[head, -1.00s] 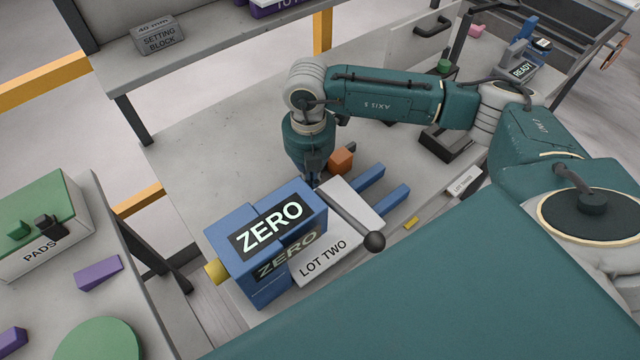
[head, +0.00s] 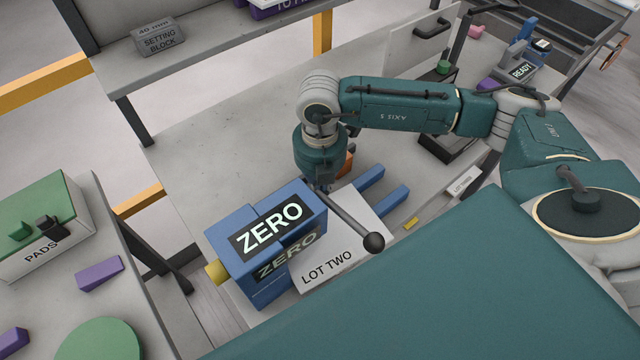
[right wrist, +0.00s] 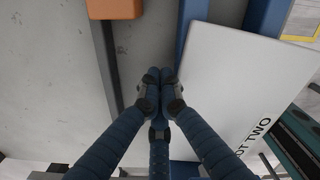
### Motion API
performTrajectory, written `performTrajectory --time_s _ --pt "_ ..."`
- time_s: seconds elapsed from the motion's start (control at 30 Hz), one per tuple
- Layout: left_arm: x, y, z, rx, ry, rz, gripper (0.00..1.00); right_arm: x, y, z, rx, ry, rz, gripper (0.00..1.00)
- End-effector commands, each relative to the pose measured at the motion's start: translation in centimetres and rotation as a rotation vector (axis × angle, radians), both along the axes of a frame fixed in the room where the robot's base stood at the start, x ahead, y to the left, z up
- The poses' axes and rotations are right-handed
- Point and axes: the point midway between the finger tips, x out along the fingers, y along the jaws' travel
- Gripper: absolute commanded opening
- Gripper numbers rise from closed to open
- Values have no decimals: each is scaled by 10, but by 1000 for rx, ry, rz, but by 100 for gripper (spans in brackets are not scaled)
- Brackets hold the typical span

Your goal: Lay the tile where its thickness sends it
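The pale tile marked LOT TWO (head: 335,262) lies by the blue gauge (head: 262,292), over its blue rails (head: 385,205). The gauge display (head: 272,228) reads ZERO. A dark lever with a round black knob (head: 374,242) crosses above the tile. My right gripper (head: 318,187) is low at the tile's far edge, beside the gauge. In the right wrist view the gripper (right wrist: 161,76) has its fingertips together, with nothing visible between them, close to the left edge of the tile (right wrist: 235,80). I cannot tell whether they touch. My left gripper is not in view.
An orange block (head: 347,160) stands just behind my right gripper. A small pale label (head: 464,183) and a stand showing READY (head: 521,71) are to the right. A setting block (head: 159,37) sits on the upper shelf. A PADS box (head: 42,236) is left. The bench behind the gauge is clear.

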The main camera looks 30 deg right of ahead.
Motion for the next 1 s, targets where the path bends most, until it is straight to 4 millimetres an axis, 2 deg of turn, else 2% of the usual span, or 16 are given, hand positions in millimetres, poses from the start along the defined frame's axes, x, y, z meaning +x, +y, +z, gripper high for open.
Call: performTrajectory --time_s 0.27,0.47,1.0 --pt "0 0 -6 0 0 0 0 11 2 -1 1 -1 0 0" --pt "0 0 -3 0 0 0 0 12 1 5 1 -1 0 0" --pt "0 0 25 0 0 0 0 12 1 48 0 -3 0 0"
